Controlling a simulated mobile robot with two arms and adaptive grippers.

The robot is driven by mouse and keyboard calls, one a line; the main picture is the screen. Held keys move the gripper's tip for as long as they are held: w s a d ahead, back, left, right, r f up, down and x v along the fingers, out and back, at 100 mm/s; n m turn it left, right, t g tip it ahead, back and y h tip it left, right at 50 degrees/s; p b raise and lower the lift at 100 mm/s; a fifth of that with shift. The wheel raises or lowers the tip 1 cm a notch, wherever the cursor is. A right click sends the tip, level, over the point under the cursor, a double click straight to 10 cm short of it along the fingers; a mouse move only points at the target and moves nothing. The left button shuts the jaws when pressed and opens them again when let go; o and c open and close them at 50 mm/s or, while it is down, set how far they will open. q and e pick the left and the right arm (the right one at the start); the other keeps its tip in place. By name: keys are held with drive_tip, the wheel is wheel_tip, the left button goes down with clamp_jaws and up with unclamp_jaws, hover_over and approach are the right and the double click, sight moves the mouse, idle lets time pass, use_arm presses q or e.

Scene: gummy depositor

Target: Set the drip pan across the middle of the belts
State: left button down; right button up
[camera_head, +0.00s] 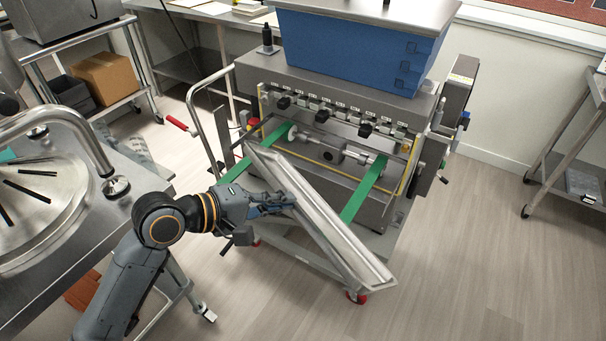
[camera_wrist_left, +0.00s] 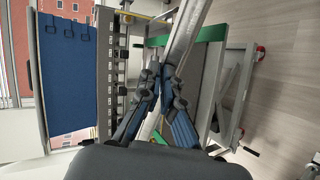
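The drip pan (camera_head: 335,233) is a long, shallow metal tray. It is held diagonally in front of the depositor, its upper left end near the left belt and its lower right end out past the right belt. My left gripper (camera_head: 284,203) is shut on the pan's near long edge, left of its middle. The left wrist view shows the fingers (camera_wrist_left: 160,95) closed around the pan (camera_wrist_left: 180,55). Two green belts, the left (camera_head: 262,147) and the right (camera_head: 362,190), run out from the machine; the pan covers part of them. Whether it touches them is unclear. My right gripper is not in view.
The depositor (camera_head: 310,90) has a blue hopper (camera_head: 355,45) and a row of nozzles. A steel table with a round basin (camera_head: 45,200) stands at the left. A cart (camera_head: 585,140) stands at the right. The floor at front right (camera_head: 470,270) is clear.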

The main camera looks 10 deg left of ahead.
sight(312, 216)
use_arm(q)
drive_tip(key=w+d+n+t+b, duration=0.1)
drive_tip(key=t, duration=0.1)
drive_tip(key=w+d+f+n+t+b, duration=0.1)
drive_tip(key=d+t, duration=0.1)
drive_tip(key=w+d+t+b, duration=0.1)
drive_tip(key=d+t, duration=0.1)
drive_tip(key=shift+w+d+f+n+b, duration=0.2)
drive_tip(key=shift+d+f+n+b, duration=0.05)
drive_tip(key=shift+n+b, duration=0.15)
drive_tip(key=t, duration=0.1)
drive_tip(key=d+n+t+b, duration=0.1)
drive_tip(key=t, duration=0.1)
drive_tip(key=shift+w+r+y, duration=0.15)
drive_tip(key=shift+r+y, duration=0.15)
drive_tip(key=shift+d+r+n+t+y+b, duration=0.45)
drive_tip(key=shift+n+t+y+b, duration=0.2)
drive_tip(key=shift+t, duration=0.35)
drive_tip(key=shift+r, duration=0.1)
